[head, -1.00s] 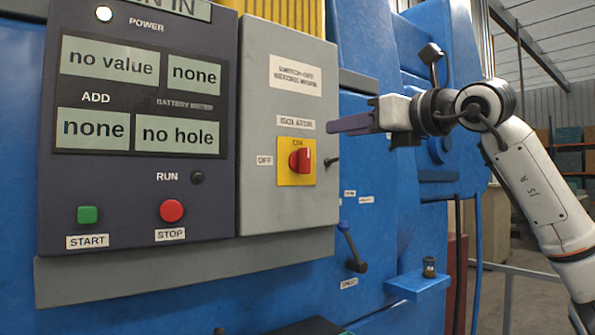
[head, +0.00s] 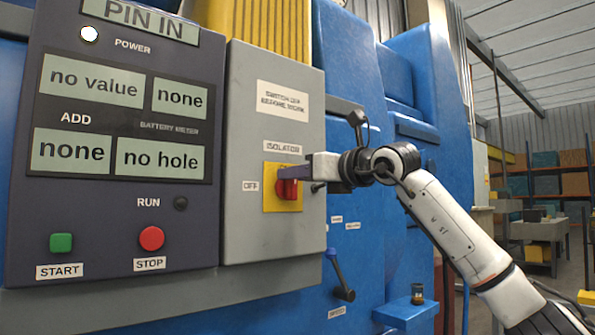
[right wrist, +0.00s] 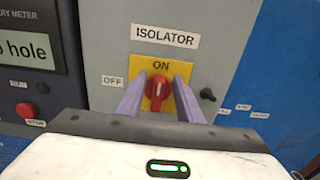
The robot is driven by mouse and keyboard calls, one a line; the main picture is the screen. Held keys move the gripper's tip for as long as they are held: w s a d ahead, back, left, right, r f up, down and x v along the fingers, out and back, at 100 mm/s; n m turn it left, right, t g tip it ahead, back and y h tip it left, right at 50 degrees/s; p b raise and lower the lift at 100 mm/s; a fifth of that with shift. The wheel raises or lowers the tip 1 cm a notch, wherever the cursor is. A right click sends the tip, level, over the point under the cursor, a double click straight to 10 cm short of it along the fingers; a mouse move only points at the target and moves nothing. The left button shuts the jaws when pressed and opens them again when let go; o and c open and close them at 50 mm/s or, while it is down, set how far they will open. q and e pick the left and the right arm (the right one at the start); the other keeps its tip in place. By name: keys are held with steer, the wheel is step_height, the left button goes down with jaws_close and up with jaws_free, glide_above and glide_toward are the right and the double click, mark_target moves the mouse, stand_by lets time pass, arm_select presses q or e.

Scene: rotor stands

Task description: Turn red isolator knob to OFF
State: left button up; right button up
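The red isolator knob (head: 287,190) sits on a yellow plate (head: 270,204) on the grey isolator box (head: 290,245). In the right wrist view the red knob (right wrist: 158,90) stands upright, in line with the ON label above it; the OFF label (right wrist: 112,81) is to its left. My right gripper (head: 284,174) is at the knob, partly covering it in the head view. Its two purple fingers, seen in the right wrist view (right wrist: 160,80), are open, one on each side of the knob, with slight gaps visible. My left gripper is not in view.
A dark control panel (head: 110,225) with a green START button (head: 61,243) and a red STOP button (head: 151,238) is left of the box. A small black handle (right wrist: 207,94) sticks out right of the knob. A blue-tipped lever (head: 340,275) is lower right.

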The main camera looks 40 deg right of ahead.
steer(key=shift+w, duration=0.15)
jaws_close()
steer(key=shift+a+n, duration=0.1)
steer(key=shift+n, duration=0.3)
steer(key=n+p, duration=0.1)
steer(key=n, duration=0.3)
steer(key=a+f+n+p, duration=0.1)
steer(key=n, duration=0.4)
steer(key=a+n+p, duration=0.1)
steer(key=n+p, duration=0.1)
steer(key=n, duration=0.2)
steer(key=shift+a+f+n, duration=0.2)
steer(key=shift+f+n, duration=0.2)
steer(key=shift+f+n+p, duration=0.2)
steer(key=shift+n+p, duration=0.05)
steer(key=shift+n, duration=0.6)
steer(key=shift+f+n+p, duration=0.2)
steer(key=shift+n, duration=0.65)
steer(key=shift+f, duration=0.1)
